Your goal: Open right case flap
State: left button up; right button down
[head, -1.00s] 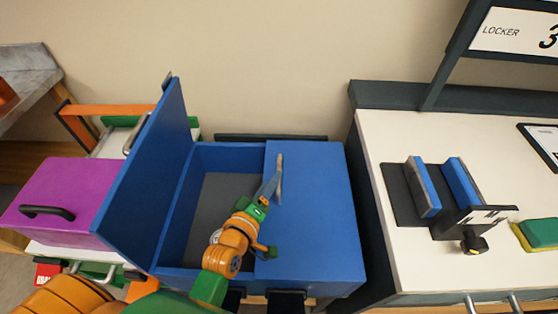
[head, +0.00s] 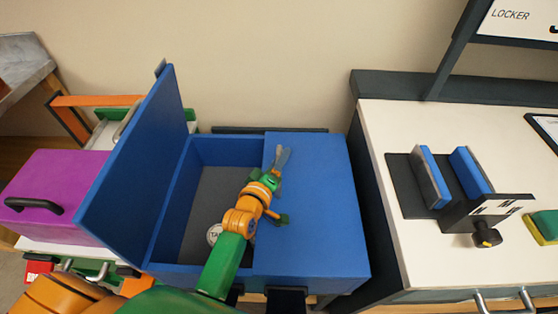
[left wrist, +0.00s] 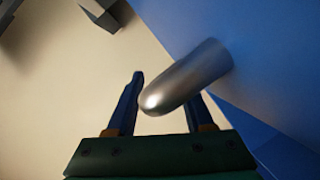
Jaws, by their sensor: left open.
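The blue case (head: 190,252) stands with its left flap (head: 135,165) raised and its right flap (head: 315,225) lying shut. My left gripper (head: 283,158) is over the left part of the right flap, its fingertips pointing toward the back. In the left wrist view, my left gripper (left wrist: 165,92) is open, with a rounded silver handle (left wrist: 188,78) projecting from a blue panel between or just in front of its fingers. The handle hides part of one finger. Whether the fingers touch it, I cannot tell. My right gripper is not in view.
A purple box (head: 60,185) with a black handle stands left of the raised flap. A white-topped bench (head: 420,270) to the right carries a black holder (head: 405,185) with blue pads. A wall closes off the back. The case's open left side shows a grey floor (head: 205,205).

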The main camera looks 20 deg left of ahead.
pick_arm(q)
grip_shut()
dwell(1.3)
